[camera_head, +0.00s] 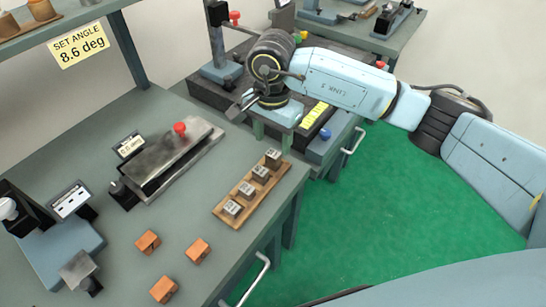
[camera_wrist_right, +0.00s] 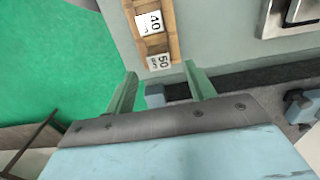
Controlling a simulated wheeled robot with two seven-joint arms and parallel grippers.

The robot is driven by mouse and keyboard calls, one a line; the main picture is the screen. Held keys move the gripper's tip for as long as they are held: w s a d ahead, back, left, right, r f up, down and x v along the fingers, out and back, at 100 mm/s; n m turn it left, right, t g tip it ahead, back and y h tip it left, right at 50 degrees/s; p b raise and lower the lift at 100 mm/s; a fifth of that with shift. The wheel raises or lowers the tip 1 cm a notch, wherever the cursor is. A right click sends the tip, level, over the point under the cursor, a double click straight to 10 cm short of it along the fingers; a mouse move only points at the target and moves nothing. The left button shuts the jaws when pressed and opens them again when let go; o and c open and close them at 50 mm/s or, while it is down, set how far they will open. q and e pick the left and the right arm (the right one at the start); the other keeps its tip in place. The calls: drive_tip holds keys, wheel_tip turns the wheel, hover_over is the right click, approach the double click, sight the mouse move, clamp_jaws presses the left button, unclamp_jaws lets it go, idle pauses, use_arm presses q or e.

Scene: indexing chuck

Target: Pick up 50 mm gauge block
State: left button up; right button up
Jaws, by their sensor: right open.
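The 50 mm gauge block (camera_head: 272,158) is a small grey block with a white label, at the far end of a wooden rack (camera_head: 222,214) on the bench. In the right wrist view its "50" label (camera_wrist_right: 159,62) shows just ahead of the fingertips, about centred between them. My right gripper (camera_head: 272,137) is open and empty, with its green fingers pointing down close behind that block in the head view. Whether the fingers reach down to the block's height I cannot tell. My left gripper is not in view.
Other gauge blocks (camera_head: 247,190) stand in the same rack, including the 40 (camera_wrist_right: 150,23). A sine-bar-like fixture (camera_head: 180,160) with a red knob and several orange blocks (camera_head: 198,251) sit on the bench. A second dark table stands behind; green floor (camera_head: 390,220) is right.

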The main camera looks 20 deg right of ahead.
sight(273, 153)
wheel_tip(273, 153, down, 7)
drive_tip(key=shift+d+r, duration=0.1)
drive_tip(key=shift+r, duration=0.1)
idle(0.3)
clamp_jaws()
